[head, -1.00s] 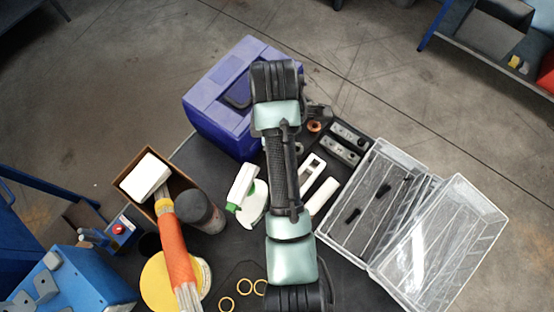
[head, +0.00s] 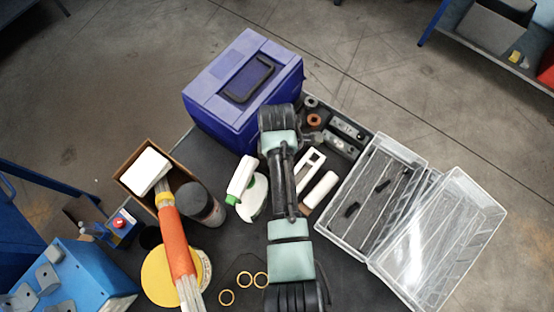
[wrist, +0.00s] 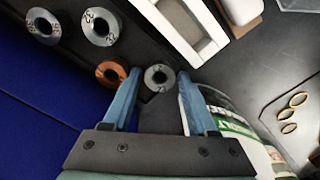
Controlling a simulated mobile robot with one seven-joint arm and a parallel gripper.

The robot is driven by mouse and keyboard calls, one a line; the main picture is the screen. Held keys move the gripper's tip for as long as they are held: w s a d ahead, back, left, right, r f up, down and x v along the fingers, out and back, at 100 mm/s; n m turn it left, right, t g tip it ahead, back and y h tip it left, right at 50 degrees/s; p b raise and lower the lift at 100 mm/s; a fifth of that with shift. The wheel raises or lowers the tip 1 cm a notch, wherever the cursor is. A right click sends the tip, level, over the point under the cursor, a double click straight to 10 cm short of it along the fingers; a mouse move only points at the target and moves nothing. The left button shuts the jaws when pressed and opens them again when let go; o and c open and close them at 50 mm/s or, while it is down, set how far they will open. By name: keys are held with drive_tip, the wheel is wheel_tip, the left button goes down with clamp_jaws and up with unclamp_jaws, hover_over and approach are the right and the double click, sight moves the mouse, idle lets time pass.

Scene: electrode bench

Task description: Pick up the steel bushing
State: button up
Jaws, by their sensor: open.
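Several ring-shaped bushings show in the wrist view. A steel bushing (wrist: 158,78) lies between the two blue fingertips of my gripper (wrist: 160,74), which is open. The fingers are on either side of it, and I cannot tell whether they touch it. A copper-coloured bushing (wrist: 109,73) lies just outside the left finger. Two more steel rings with numbers on them, one (wrist: 42,26) and another (wrist: 100,27), lie further to the upper left. In the head view a steel ring (head: 310,102) and the copper-coloured one (head: 315,120) show beyond my arm, which hides the gripped area.
A purple case (head: 225,95) stands close left of my gripper. Yellow rings (head: 245,285) lie near the front. A brown box (head: 130,175) stands left.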

drive_tip(key=shift+f, duration=0.2)
clamp_jaws()
idle(0.3)
wheel_tip(320, 180, up, 10)
idle(0.4)
